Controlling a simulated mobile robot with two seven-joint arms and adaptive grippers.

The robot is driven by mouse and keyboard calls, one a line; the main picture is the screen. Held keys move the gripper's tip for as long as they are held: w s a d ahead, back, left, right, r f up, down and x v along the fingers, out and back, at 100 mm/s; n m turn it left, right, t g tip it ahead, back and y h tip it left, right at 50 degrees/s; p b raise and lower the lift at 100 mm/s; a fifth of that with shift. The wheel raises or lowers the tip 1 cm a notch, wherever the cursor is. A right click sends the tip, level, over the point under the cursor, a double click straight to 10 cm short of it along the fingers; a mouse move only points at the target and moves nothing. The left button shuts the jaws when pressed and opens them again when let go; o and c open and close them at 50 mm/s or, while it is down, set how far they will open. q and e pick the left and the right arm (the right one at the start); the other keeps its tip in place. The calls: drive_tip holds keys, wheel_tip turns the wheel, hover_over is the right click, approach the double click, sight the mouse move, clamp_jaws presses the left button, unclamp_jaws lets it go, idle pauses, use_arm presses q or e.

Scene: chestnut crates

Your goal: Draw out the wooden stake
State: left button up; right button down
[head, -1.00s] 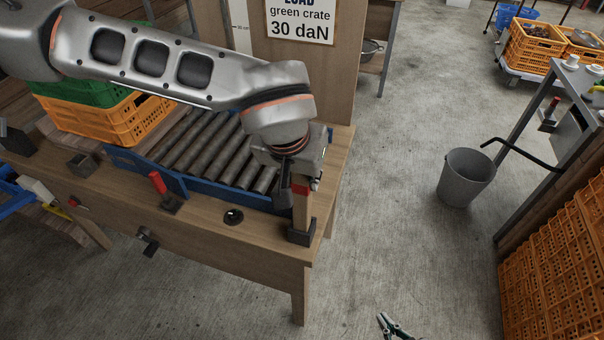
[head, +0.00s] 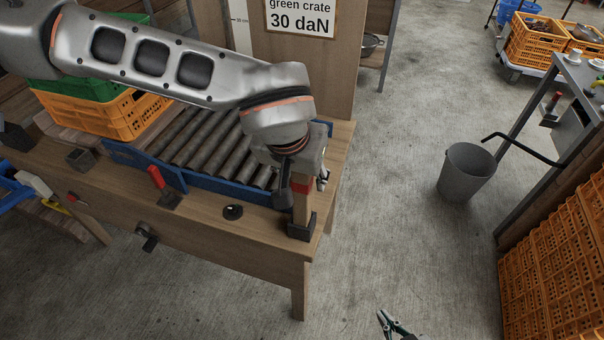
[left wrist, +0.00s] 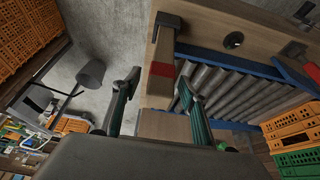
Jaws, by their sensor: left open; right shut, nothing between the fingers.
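The wooden stake (head: 302,208), with a red band near its top, stands upright in a black socket (head: 301,231) at the bench's front right corner. In the left wrist view the stake (left wrist: 163,52) has its red-banded end level with my fingertips. My left gripper (head: 303,191) is open around the stake's upper part, one finger on each side. The left wrist view shows the open left gripper (left wrist: 158,84) with a gap beside the stake; contact cannot be told. My right gripper (head: 387,324) is shut and empty at the bottom edge, over the floor.
The bench (head: 250,235) holds a roller conveyor with a blue frame (head: 240,192), a red-handled lever (head: 157,178) and stacked orange (head: 105,118) and green crates. A sign panel (head: 300,75) stands behind.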

use_arm(q)
drive_tip(key=v, duration=1.2)
